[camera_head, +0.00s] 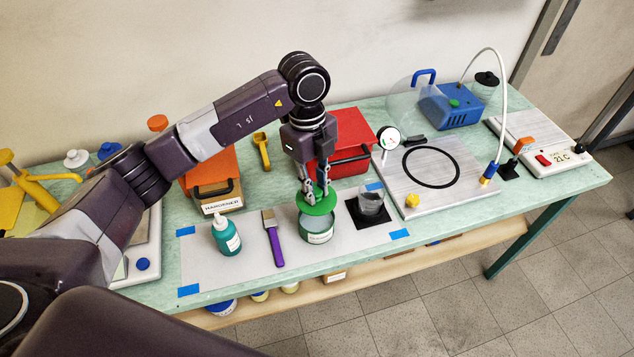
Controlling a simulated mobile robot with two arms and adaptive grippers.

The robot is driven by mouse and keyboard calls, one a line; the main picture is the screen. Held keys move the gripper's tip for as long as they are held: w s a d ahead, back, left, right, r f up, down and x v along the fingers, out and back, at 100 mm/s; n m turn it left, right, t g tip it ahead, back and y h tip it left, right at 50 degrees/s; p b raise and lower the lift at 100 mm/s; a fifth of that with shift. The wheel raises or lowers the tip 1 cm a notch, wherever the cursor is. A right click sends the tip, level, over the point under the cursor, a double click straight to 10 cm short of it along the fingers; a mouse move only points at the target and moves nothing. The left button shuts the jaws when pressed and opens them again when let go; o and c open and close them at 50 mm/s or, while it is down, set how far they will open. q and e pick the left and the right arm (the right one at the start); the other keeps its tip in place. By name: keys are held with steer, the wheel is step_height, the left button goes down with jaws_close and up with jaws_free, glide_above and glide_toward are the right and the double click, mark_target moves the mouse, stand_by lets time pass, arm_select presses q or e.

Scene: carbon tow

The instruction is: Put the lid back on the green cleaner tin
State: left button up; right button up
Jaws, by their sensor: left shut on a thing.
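The green cleaner tin (317,236) stands upright near the front of the white mat, with a pale band around it and its top partly uncovered. The round green lid (319,203) is just above and slightly behind the tin's mouth. My left gripper (316,197) comes down from above and is shut on the lid. A narrow gap seems to show between lid and tin; I cannot tell whether the lid's far edge touches the rim. My right gripper is not in view.
A teal bottle (226,236) and a purple-handled brush (272,238) stand and lie left of the tin. A red box (342,140) is behind. The mat (207,276) is bare at its front left.

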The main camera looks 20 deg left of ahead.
arm_select(q)
steer(key=shift+f, duration=0.2)
steer(key=shift+w+f, duration=0.15)
steer(key=shift+f, duration=0.1)
steer(key=shift+w+f+b, duration=0.1)
steer(key=shift+f+b, duration=0.25)
steer(key=shift+b, duration=0.1)
steer(key=shift+f+b, duration=0.55)
steer(key=shift+f, duration=0.15)
step_height(320, 180, down, 4)
steer(key=shift+r+b, duration=0.2)
steer(key=shift+b, duration=1)
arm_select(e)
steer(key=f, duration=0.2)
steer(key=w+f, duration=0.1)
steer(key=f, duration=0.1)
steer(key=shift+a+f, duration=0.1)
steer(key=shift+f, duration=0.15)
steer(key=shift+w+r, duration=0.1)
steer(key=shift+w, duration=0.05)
arm_select(q)
steer(key=shift+f, duration=0.15)
